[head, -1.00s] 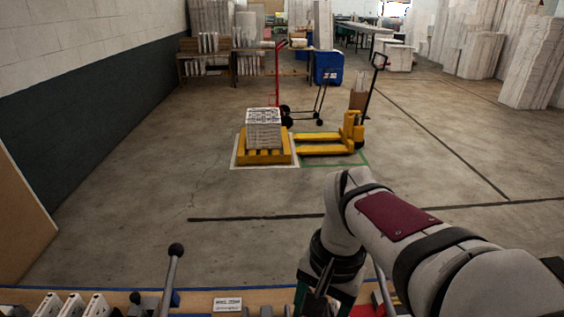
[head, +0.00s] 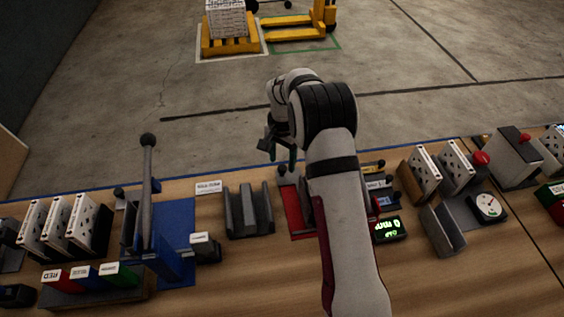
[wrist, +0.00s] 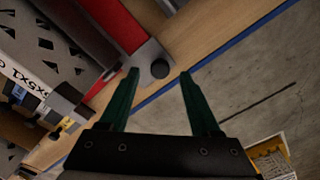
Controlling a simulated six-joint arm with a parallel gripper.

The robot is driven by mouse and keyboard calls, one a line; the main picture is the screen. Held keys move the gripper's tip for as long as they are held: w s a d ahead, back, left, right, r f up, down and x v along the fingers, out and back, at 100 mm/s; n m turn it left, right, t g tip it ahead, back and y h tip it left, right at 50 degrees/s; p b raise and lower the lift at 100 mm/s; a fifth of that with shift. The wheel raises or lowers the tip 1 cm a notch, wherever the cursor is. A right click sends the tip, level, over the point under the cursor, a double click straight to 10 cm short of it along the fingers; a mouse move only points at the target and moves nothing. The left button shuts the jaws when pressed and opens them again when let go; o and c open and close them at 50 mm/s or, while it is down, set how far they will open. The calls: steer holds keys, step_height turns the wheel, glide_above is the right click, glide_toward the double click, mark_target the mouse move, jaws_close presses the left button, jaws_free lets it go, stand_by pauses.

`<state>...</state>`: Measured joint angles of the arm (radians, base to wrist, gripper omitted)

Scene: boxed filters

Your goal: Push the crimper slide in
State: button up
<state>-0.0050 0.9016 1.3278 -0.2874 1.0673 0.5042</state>
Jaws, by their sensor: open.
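The crimper sits on a red base (head: 297,208) behind my forearm, which hides much of it in the head view. In the wrist view, a red strip (wrist: 120,35) and dark grey parts run to a round black knob (wrist: 160,69) at the bench's far edge; the knob also shows in the head view (head: 282,170). I take this knob for the slide's handle. My gripper (wrist: 159,76) is open, its two green fingers apart, with the knob appearing between the fingertips. No contact is clear.
A grey slotted holder (head: 248,212) stands left of the crimper, and a tall black-knobbed lever (head: 147,190) rises farther left. A green-lit display (head: 389,229) and a dial gauge (head: 487,206) are to the right. Open floor lies beyond the bench.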

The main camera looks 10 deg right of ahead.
steer(key=shift+f, duration=1.15)
jaws_close()
stand_by(0.5)
